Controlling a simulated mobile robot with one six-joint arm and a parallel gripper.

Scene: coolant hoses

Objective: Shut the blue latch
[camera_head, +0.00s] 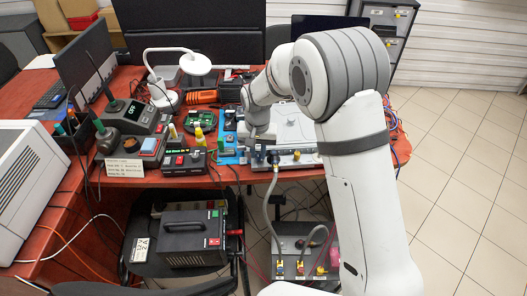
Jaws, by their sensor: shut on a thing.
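My gripper (252,143) points down at the front edge of a flat grey-white unit (305,158) on the red table. Its jaws are shut on the small dark-blue latch (261,156) at the unit's front left. The latch is small and partly covered by the jaws, so its exact angle cannot be told. A grey hose (268,205) hangs from a connector beside it down to a grey box (290,244) on the floor. Small yellow latches (297,154) show further right on the unit's front.
Left of my gripper stand a black box with red buttons (185,163), a blue mat (230,157) and a yellow-handled tool (199,137). A white lamp (196,64) stands behind. A black chair (150,263) bears a power unit (193,238). The tiled floor at right is clear.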

